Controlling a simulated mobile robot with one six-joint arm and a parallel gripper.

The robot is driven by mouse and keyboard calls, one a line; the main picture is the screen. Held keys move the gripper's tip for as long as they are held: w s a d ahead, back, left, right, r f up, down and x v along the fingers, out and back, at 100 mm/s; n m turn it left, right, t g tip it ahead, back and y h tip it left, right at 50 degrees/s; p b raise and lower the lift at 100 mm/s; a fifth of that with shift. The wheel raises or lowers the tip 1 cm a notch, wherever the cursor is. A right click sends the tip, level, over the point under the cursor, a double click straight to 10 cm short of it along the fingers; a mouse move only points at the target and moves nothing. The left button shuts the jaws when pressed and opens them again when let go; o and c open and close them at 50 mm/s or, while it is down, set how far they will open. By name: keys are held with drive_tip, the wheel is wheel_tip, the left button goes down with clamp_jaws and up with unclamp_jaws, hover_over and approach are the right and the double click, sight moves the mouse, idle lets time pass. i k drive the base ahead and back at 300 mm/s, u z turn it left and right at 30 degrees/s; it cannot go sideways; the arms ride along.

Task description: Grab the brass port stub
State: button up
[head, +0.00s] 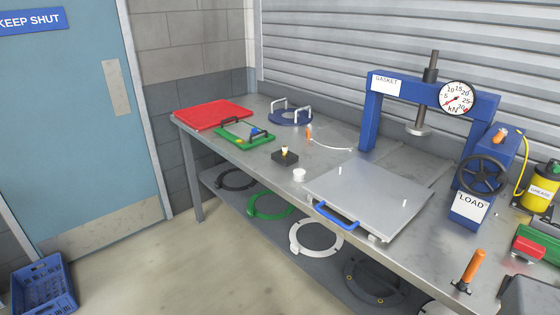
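A small yellowish piece with a pale top, which looks like the brass port stub (285,150), stands upright on a dark square block (286,159). My gripper is not in view.
A white cylinder (299,175) and a grey plate with a blue handle (370,196) lie right of the block. A green tray (232,139) lies left; an orange-handled tool (309,133) stands behind. A blue press (372,118) rises to the right.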

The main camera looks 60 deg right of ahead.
sight(285, 158)
drive_tip(key=z, duration=0.1)
drive_tip(key=i, duration=0.95)
drive_tip(key=u, duration=0.1)
